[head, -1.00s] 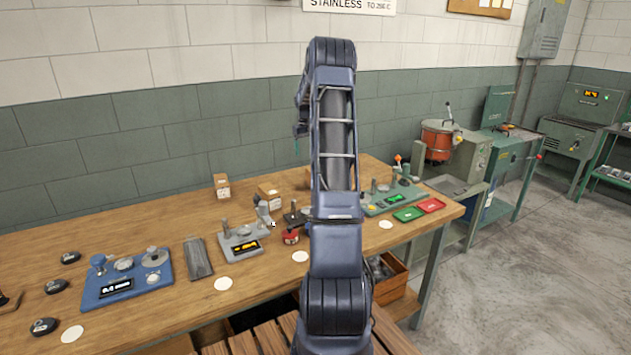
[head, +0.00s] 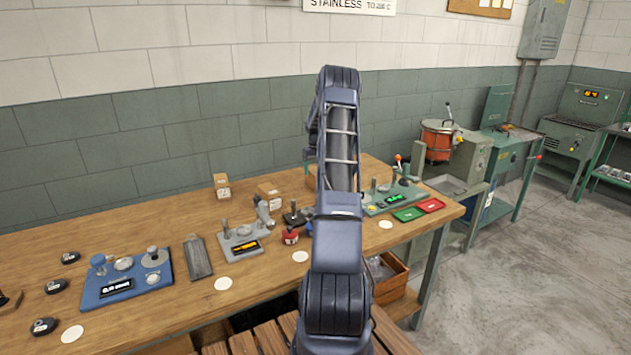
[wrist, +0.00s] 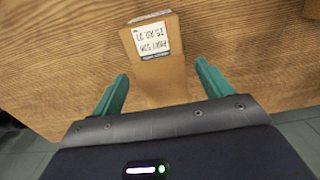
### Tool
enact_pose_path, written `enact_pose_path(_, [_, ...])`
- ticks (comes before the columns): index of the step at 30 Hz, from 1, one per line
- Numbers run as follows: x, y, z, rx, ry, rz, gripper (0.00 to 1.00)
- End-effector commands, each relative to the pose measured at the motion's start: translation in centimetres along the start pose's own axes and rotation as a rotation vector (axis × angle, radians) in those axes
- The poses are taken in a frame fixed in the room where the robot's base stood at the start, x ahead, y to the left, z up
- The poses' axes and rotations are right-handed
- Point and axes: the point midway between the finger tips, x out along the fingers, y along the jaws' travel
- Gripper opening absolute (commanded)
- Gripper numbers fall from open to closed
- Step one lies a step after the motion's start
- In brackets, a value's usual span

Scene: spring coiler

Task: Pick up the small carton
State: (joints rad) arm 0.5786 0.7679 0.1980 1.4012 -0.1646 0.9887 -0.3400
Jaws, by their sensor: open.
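A brown carton (wrist: 158,80) with a white printed label lies ahead of my gripper in the wrist view. My gripper (wrist: 161,74) is open, with one teal finger on each side of the carton and visible gaps between. The lower part of the carton is hidden by the gripper body. In the head view, a teal finger of my gripper (head: 306,153) shows just left of my arm, above a brown box (head: 310,177) mostly hidden behind the arm.
The wooden bench (head: 140,230) runs along the wall. A grey device (head: 240,241), a red jar (head: 290,236) and a blue device (head: 125,278) stand on it. Green (head: 408,214) and red (head: 431,205) trays lie at the right end.

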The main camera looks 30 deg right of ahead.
Motion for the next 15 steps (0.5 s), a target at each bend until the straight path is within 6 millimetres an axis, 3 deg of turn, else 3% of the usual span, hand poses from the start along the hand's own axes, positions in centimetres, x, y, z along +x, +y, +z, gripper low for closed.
enact_pose_path(12, [4.7,-0.1,0.3,-0.001,-0.001,-0.001,0.78])
enact_pose_path(15, [5.1,-0.1,0.3,0.000,0.000,-0.001,0.78])
